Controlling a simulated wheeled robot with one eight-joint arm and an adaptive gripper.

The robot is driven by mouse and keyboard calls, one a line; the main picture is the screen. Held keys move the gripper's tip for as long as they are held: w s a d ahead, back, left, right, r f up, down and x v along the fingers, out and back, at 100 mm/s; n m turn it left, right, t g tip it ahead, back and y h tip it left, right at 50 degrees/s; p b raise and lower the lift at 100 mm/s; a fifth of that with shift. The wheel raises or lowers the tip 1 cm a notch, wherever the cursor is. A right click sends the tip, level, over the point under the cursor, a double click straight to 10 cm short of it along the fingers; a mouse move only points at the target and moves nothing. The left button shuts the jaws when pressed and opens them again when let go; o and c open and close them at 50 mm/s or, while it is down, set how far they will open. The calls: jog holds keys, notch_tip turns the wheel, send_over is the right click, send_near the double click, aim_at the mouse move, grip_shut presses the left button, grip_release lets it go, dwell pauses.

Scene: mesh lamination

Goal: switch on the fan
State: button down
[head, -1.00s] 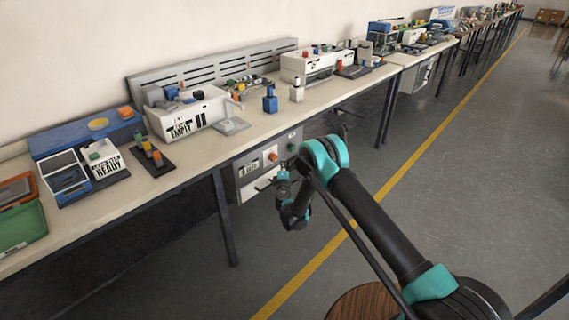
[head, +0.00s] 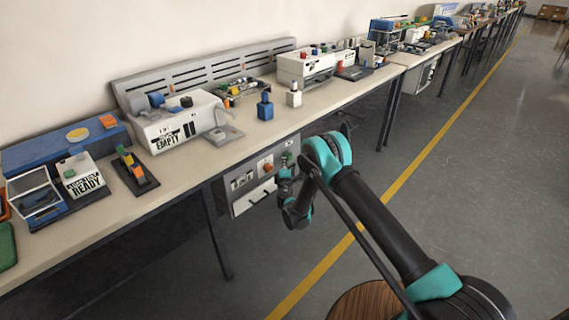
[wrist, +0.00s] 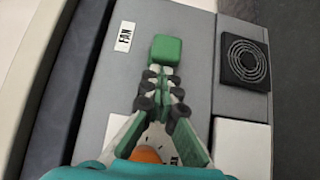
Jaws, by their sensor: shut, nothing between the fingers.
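In the wrist view, a green block-shaped switch (wrist: 166,49) sits on a grey panel (wrist: 193,38) beside a white label reading FAN (wrist: 125,36). My gripper (wrist: 163,76) is shut and empty. Its fingertips are just below the switch in the picture; I cannot tell whether they touch it. A black round fan grille (wrist: 245,61) is to the right of the switch. In the head view, my gripper (head: 285,182) is in front of the grey cabinet (head: 238,203) under the bench, and the switch is hard to make out there.
An orange part (wrist: 147,155) on the panel is mostly hidden behind my gripper. The bench (head: 170,190) above carries several machines, among them a white box marked EMPTY (head: 170,132). A dark bench leg (head: 217,240) stands left of the cabinet. Open floor (head: 460,190) lies to the right.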

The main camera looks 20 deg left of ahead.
aim_at(292, 157)
jog(key=shift+w+d, duration=0.35)
jog(key=shift+w, duration=0.45)
jog(key=shift+w+d, duration=0.3)
jog(key=shift+w, duration=0.45)
jog(key=shift+w+d, duration=0.35)
jog(key=shift+w, duration=0.45)
